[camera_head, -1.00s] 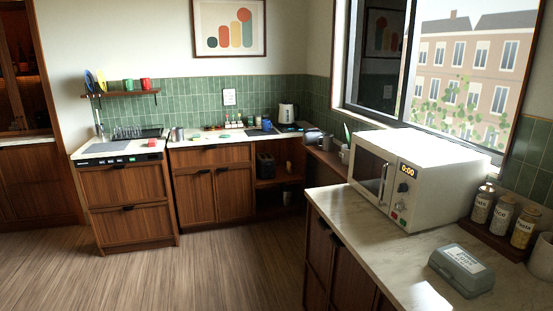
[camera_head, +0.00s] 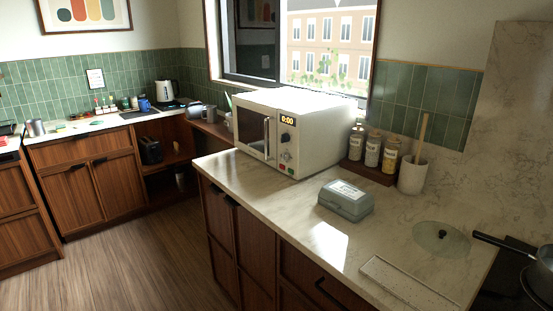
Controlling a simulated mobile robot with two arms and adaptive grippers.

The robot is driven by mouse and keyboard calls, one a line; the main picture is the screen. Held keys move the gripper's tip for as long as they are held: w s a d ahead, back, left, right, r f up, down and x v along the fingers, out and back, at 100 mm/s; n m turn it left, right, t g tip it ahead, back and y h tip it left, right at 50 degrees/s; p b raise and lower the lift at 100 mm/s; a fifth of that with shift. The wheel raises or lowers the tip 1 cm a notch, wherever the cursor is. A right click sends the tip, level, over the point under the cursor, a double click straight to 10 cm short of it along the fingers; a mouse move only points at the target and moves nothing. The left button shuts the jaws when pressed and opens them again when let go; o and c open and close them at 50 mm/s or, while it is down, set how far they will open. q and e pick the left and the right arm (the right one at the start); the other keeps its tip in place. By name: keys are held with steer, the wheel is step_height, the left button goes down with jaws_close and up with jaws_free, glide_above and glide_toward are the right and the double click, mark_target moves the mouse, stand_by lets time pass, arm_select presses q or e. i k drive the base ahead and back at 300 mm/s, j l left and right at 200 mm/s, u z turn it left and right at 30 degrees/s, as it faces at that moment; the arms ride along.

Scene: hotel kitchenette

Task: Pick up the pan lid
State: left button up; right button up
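Neither of my grippers shows in the head view.
A grey-green box (camera_head: 346,201) sits left of the lid. A pale flat board (camera_head: 408,286) lies in front of it. Behind are a utensil crock (camera_head: 412,176), several jars and a white microwave (camera_head: 300,128). The counter's front edge runs along the lower side.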

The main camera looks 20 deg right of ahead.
mark_target(440, 240)
steer(key=z, duration=1.85)
